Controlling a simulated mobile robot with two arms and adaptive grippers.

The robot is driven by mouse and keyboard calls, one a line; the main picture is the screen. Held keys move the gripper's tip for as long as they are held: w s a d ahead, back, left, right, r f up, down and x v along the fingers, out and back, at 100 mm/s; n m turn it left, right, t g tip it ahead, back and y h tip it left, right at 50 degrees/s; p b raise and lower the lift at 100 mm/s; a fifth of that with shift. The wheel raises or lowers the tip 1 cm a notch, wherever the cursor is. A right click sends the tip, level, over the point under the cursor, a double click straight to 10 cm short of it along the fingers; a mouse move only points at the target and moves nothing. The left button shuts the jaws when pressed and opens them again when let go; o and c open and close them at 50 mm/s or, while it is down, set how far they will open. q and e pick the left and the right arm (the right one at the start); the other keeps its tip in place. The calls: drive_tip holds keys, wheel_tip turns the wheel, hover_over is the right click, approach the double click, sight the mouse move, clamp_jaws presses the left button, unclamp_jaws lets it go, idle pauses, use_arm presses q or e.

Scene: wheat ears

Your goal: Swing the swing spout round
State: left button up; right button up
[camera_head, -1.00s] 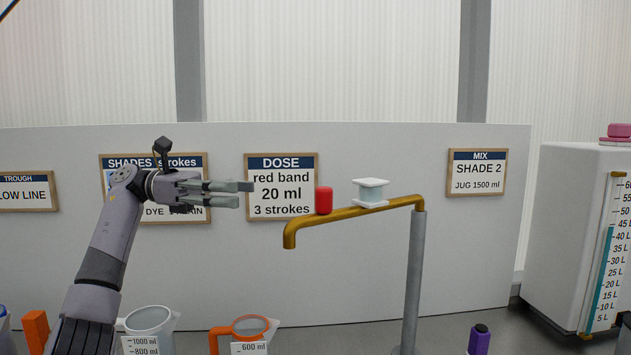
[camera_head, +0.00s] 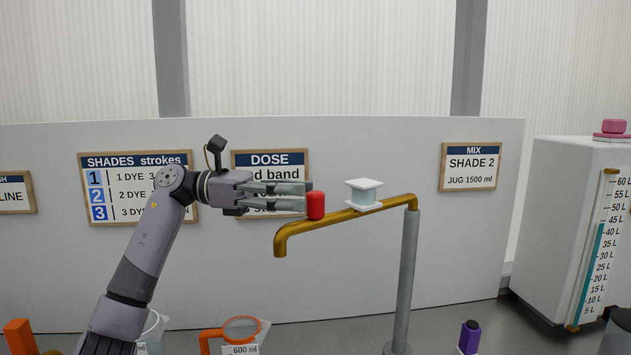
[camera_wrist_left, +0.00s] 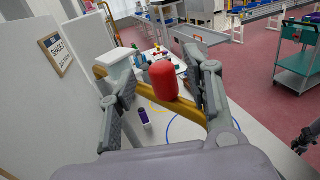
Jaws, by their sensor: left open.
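The swing spout is a brass pipe (camera_head: 342,217) on a grey upright post (camera_head: 406,280). Its free end bends down at the left. A red knob (camera_head: 316,205) stands on the spout near that end, and a white spool-like block (camera_head: 363,194) sits farther along. My left gripper (camera_head: 308,196) is open and level, with its fingertips at the red knob. Contact with the knob cannot be told.
An orange-rimmed jug (camera_head: 241,330) and a partly hidden clear jug (camera_head: 152,330) stand below. A white tank (camera_head: 565,225) with a litre scale stands at the right. A grey panel (camera_head: 330,270) with signs is behind.

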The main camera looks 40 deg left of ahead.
sight(316, 192)
use_arm(q)
drive_tip(key=x, duration=0.2)
drive_tip(key=shift+w+d+r+p, duration=0.1)
drive_tip(key=shift+w+d+p, duration=0.05)
drive_tip(key=shift+d+p, duration=0.2)
drive_tip(key=shift+w+d, duration=0.35)
drive_tip(key=shift+d, duration=0.05)
drive_tip(key=shift+c, duration=0.3)
clamp_jaws()
